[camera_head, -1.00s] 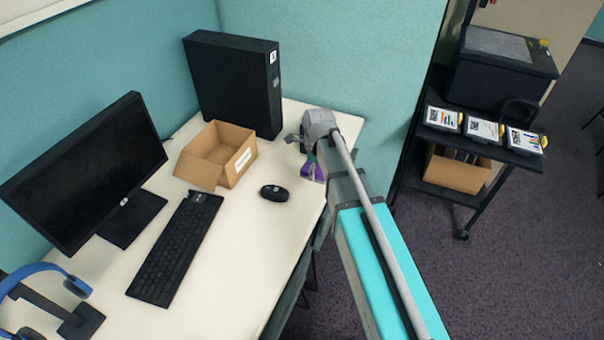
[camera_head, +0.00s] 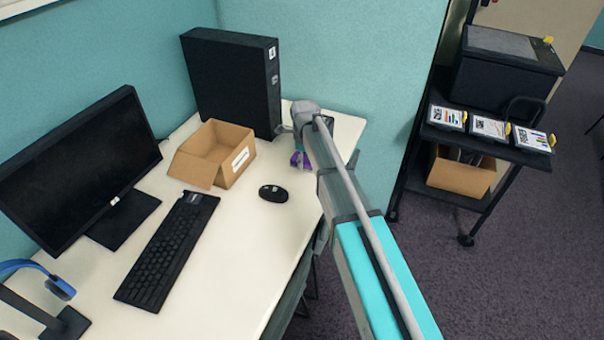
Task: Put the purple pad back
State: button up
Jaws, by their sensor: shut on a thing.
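The small purple pad (camera_head: 301,160) shows below my arm's end, at the right part of the white desk (camera_head: 245,235), right of the open cardboard box. My gripper (camera_head: 299,148) is shut on the pad. The fingers are mostly hidden by my arm, and I cannot tell whether the pad touches the desk. The cardboard box (camera_head: 238,164) stands open, with its flaps out and a white label on its side. Its inside bottom is hard to see.
A black mouse (camera_head: 273,193) lies in front of the pad. A black computer tower (camera_head: 232,82) stands behind the box. A monitor (camera_head: 83,165), keyboard (camera_head: 167,250) and blue headphones (camera_head: 60,287) are at left. A black cart (camera_head: 470,185) with several cards stands at right.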

aim_at(301, 174)
jog(key=shift+w+a+f+b, duration=0.2)
jog(key=shift+w+f+b, duration=0.35)
jog(key=shift+f, duration=0.15)
jog(key=shift+w+a+f+b, duration=0.2)
jog(key=shift+w+f+b, duration=0.3)
jog(key=shift+f, duration=0.2)
jog(key=shift+w+f, duration=0.1)
jog(key=shift+w+a+f+b, duration=0.2)
jog(key=shift+w+f+b, duration=0.15)
jog(key=shift+f+b, duration=1.6)
jog(key=shift+f, duration=0.1)
jog(key=o, duration=0.9)
notch_tip(301, 174, up, 12)
jog(key=p, duration=1.2)
